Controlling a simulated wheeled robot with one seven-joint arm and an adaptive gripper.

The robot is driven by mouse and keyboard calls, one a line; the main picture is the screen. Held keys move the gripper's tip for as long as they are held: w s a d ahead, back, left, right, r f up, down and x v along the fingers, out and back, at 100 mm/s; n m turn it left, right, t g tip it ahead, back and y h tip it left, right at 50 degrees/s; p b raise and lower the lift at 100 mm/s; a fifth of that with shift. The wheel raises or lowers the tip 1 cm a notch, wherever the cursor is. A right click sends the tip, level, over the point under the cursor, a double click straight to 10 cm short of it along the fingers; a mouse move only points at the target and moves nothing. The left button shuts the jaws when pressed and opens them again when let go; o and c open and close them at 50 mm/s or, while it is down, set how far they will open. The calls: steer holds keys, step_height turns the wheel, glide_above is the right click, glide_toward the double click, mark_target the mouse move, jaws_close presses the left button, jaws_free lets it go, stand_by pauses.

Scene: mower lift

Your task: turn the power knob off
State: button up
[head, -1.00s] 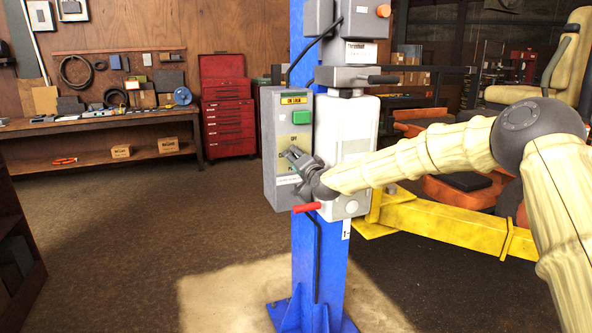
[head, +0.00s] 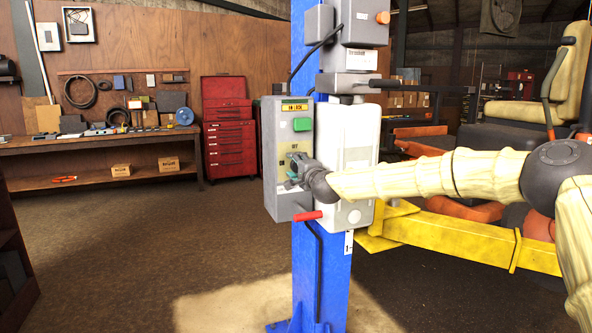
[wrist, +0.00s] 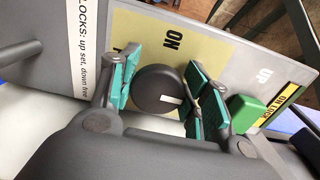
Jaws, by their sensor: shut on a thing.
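The power knob (wrist: 158,92) is a dark round dial on the control box's pale yellow plate (wrist: 150,35). Its white mark lies toward the green-button side in the wrist view. My gripper (wrist: 163,86) has its teal-padded fingers on both sides of the knob, shut on it.
A green button (head: 302,124) sits above the knob. A red-handled lever (head: 306,216) juts out below. The box is on a blue post (head: 333,275), beside a white housing (head: 350,160). A yellow lift arm (head: 470,236) extends right. Open floor lies left.

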stand_by(0.4)
steer(key=o, duration=1)
steer(key=shift+d, duration=0.1)
steer(key=shift+c, duration=0.2)
steer(key=shift+s, duration=0.1)
steer(key=v, duration=1.2)
